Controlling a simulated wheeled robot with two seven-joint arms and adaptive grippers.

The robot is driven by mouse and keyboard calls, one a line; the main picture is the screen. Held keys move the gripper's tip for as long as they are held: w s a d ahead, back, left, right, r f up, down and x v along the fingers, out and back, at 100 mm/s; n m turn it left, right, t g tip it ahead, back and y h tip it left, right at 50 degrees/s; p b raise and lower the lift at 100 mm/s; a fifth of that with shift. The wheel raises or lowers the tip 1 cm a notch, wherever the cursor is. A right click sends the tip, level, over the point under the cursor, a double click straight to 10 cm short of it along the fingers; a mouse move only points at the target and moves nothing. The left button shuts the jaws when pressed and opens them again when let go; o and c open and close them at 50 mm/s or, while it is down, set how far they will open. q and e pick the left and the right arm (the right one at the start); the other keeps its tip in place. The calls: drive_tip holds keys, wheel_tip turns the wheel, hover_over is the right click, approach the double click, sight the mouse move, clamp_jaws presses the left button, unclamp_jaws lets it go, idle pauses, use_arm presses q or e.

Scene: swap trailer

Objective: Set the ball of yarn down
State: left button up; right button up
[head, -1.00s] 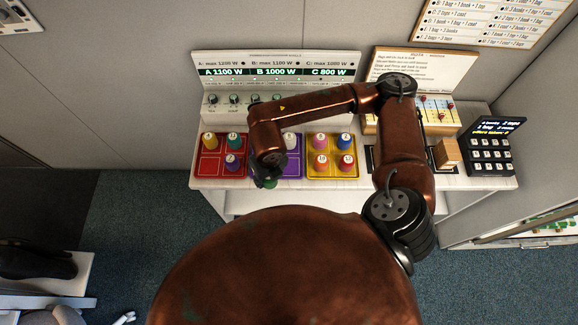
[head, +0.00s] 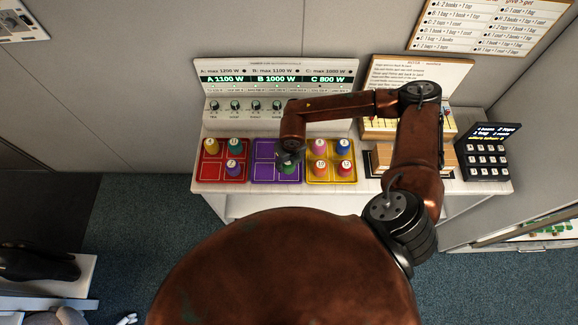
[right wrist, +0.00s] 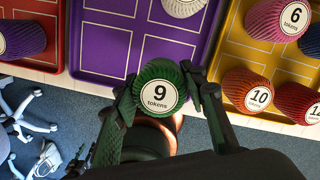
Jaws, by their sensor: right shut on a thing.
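My right gripper (head: 290,157) is shut on a green ball of yarn (right wrist: 160,92) labelled "9 tokens". In the right wrist view the fingers (right wrist: 160,97) clasp it from both sides. In the head view the green ball (head: 287,168) shows partly below the gripper, over the front right part of the purple tray (head: 264,173). I cannot tell whether it touches the tray. A white ball (right wrist: 183,4) sits at the back right of the purple tray; the arm mostly hides it in the head view. My left gripper is not in view.
The red tray (head: 209,175) on the left holds yellow, teal and purple balls. The yellow tray (head: 331,178) on the right holds pink, blue, orange and red balls. The purple tray's left cells look empty. A panel with knobs (head: 276,75) stands behind.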

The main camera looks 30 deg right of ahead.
drive_tip(key=f, duration=0.1)
drive_tip(key=f+p, duration=0.1)
drive_tip(key=f, duration=0.1)
drive_tip(key=shift+w+d+f, duration=0.1)
drive_tip(key=shift+w+d, duration=0.1)
drive_tip(key=shift+d, duration=0.15)
drive_tip(key=shift+f, duration=0.3)
drive_tip(key=shift+f, duration=0.15)
drive_tip(key=o, duration=1.2)
drive_tip(key=shift+c, duration=0.2)
